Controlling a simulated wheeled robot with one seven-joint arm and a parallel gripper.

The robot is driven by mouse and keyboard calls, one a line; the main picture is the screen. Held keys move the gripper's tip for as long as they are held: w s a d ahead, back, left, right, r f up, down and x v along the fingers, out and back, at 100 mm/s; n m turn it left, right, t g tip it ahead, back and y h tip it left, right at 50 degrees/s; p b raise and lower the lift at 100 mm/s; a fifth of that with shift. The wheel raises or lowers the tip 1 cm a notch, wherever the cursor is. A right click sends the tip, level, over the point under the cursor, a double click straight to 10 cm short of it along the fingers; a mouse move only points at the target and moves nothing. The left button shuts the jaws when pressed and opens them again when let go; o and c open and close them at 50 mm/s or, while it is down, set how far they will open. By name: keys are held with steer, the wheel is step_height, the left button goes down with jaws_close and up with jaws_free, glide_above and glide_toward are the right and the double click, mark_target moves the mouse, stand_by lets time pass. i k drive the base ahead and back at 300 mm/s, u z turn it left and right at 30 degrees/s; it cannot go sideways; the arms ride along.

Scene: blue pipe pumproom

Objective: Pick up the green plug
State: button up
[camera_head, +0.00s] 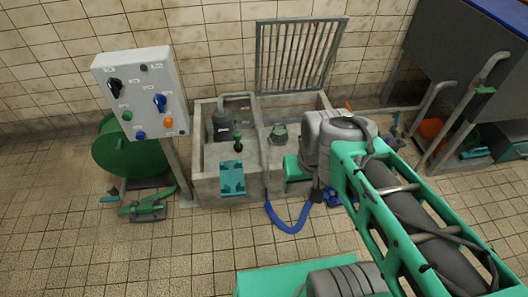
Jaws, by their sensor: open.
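A small dark green upright piece (238,140), perhaps the green plug, stands at the concrete basin (207,189), just above a teal plate on its front. A round green knob (127,115) shows on the grey control box at the left. I cannot tell for certain which green piece is the plug. My green arm reaches in from the lower right. Its grey joint covers the right part of the basin, well to the right of the small green piece. I cannot make out my gripper's fingers, which seem hidden by the arm.
The control box (140,75) stands on a post in front of a green reel (120,158). A green tool (147,207) lies on the floor. A grate (298,55) stands upright behind the basin. A blue hose (287,227) loops before it. The left floor is mostly clear.

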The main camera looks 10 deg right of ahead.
mark_target(236, 135)
steer(key=z, duration=0.1)
steer(key=k, duration=0.4)
steer(key=u, duration=1.9)
steer(key=i, duration=1)
steer(key=z, duration=0.8)
steer(key=i, duration=0.65)
steer(key=z, duration=0.9)
steer(key=i, duration=0.55)
